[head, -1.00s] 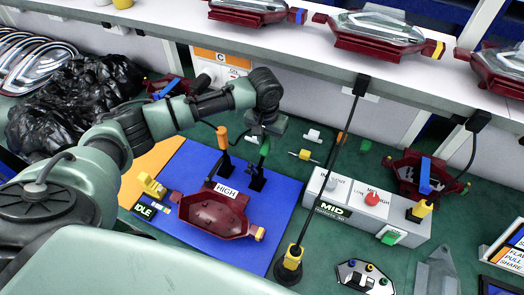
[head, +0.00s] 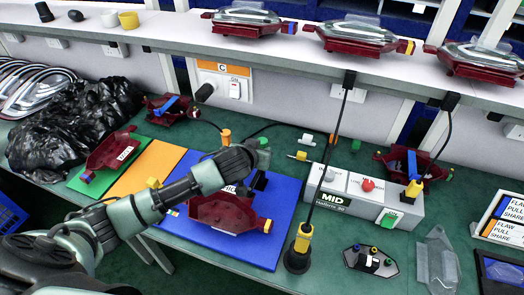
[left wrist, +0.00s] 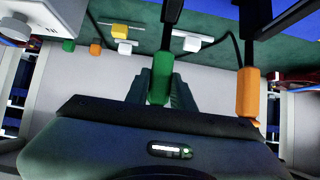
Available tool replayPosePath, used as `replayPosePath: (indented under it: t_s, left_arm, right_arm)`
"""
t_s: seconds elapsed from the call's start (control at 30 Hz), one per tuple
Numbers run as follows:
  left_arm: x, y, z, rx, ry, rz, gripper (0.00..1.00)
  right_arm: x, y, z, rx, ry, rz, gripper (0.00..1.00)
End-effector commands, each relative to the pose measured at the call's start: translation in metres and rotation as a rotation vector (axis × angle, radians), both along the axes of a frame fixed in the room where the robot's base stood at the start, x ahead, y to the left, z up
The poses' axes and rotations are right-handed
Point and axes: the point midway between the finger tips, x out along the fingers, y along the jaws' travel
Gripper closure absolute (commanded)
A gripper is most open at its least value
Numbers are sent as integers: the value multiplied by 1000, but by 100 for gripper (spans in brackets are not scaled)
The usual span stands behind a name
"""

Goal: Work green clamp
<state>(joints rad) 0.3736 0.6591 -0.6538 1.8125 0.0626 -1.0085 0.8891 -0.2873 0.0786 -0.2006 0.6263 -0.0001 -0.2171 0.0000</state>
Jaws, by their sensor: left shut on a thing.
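The green clamp handle (left wrist: 162,72) shows in the left wrist view, on a black lever. My left gripper (left wrist: 160,92) is shut on it. In the head view a bit of green (head: 263,143) shows just beyond my left wrist, which hides the gripper's fingers. The orange clamp handle (left wrist: 248,92) stands beside it, apart from the gripper, and shows in the head view (head: 225,136). The dark red lamp housing (head: 225,214) lies on the blue mat (head: 245,250), partly covered by my arm. My right gripper is not in view.
A grey control box (head: 360,200) with a red knob stands right of the mat. A green mat (head: 92,180) with another red housing lies left. The shelf (head: 290,50) holds several lamps.

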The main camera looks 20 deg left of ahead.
Motion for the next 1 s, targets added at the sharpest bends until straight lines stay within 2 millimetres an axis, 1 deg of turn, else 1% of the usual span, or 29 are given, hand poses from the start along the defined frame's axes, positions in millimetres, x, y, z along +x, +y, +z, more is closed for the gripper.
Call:
replayPosePath:
  t_s: [0.03, 0.27, 0.8, 0.83, 0.87, 0.9, 1.0]
  left_arm:
    - [0, 1, -1, 0, -31, 1, 100]
    - [-5, 1, 2, 6, -105, 2, 100]
    - [-8, 0, 1, 9, -121, 1, 100]
    - [-8, 0, 1, 9, -121, 1, 68]
    - [-8, 0, 1, 9, -121, 1, 60]
    - [-8, 0, 1, 9, -120, 1, 55]
    - [-8, 0, 1, 9, -119, 1, 55]
  right_arm:
    - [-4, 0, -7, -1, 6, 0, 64]
    - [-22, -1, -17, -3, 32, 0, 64]
    - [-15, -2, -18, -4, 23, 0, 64]
    - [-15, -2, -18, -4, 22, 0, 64]
    - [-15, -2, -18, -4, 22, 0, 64]
    - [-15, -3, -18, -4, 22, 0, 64]
    - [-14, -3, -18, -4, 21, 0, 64]
